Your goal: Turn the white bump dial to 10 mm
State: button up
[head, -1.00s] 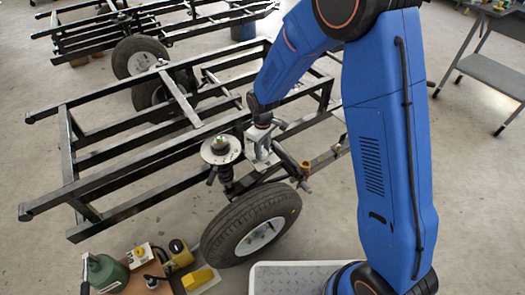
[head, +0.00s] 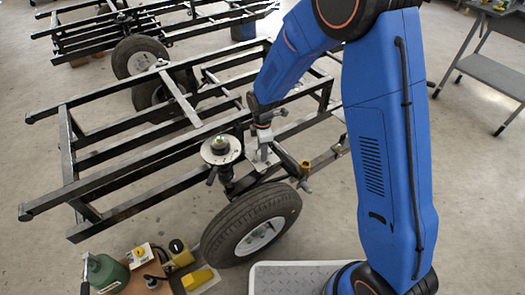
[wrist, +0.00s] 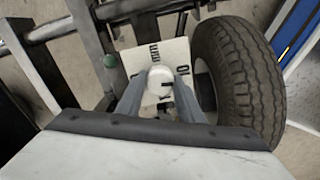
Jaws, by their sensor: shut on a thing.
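The white bump dial (wrist: 160,79) is a round knob on a pale plate (wrist: 135,62) with black lettering, in the middle of the wrist view. A "10" is printed on the plate right of the knob, and other lettering stands above it. A small dark mark shows on the knob, towards its lower right. My gripper (wrist: 160,88) is shut on the dial, one grey finger on each side. In the head view my gripper (head: 264,152) reaches down to the plate beside the wheel; the dial itself is hidden there.
A black tyre (wrist: 238,80) stands close to the right of the plate in the wrist view. In the head view a round-topped spring unit (head: 221,150) stands just left of my gripper, and black frame rails (head: 130,160) surround it.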

jog(key=shift+n, duration=0.9)
jog(key=o, duration=1.1)
jog(key=shift+r, duration=0.1)
notch_tip(320, 180, up, 17)
jog(key=shift+r, duration=0.1)
